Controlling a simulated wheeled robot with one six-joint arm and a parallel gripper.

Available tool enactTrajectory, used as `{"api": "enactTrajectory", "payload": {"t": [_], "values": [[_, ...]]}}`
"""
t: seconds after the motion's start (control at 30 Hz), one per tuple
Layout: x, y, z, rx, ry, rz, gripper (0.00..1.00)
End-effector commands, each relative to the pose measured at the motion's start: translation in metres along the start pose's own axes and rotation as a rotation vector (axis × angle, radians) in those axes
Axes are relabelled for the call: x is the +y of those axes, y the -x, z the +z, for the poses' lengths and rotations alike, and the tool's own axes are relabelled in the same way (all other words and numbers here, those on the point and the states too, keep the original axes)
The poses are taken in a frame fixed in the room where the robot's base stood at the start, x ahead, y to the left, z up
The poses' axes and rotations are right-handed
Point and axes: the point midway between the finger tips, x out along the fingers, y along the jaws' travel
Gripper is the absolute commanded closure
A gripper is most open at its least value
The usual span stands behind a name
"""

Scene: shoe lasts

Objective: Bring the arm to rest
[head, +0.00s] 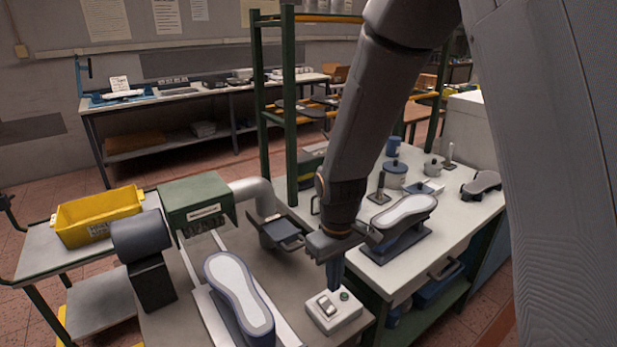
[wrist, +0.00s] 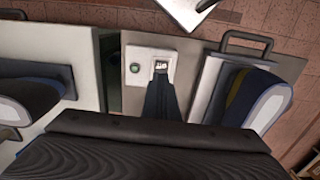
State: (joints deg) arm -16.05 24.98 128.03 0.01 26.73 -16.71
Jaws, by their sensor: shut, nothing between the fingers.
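My arm reaches down from the top of the head view. My gripper (head: 336,285) points down with its fingers together and nothing between them. It is just above a small white switch box (head: 347,317) with a rocker switch and a green button. In the wrist view, my gripper's fingers (wrist: 161,82) end at or close over the rocker of the switch box (wrist: 135,82). I cannot tell whether they touch it.
A shoe last (head: 238,290) stands on the grey bench to the left. Another last (head: 404,210) stands on a white table to the right, near pots. A green-hooded machine (head: 195,200) and a yellow bin (head: 97,216) are farther left. A green rack post (head: 290,110) rises behind my arm.

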Motion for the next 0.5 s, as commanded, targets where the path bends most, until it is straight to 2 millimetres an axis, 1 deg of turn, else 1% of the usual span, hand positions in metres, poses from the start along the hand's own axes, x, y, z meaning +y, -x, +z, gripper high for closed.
{"api": "enactTrajectory", "payload": {"t": [0.07,0.17,0.3,0.4,0.5], "values": [[0.01,0.005,0.01,0.012,-0.052,0.004,1.0],[0.026,0.014,0.031,0.033,-0.151,0.01,1.0],[0.045,0.026,0.068,0.067,-0.315,0.02,1.0],[0.054,0.031,0.092,0.089,-0.42,0.026,1.0],[0.059,0.034,0.11,0.104,-0.498,0.031,1.0]]}}
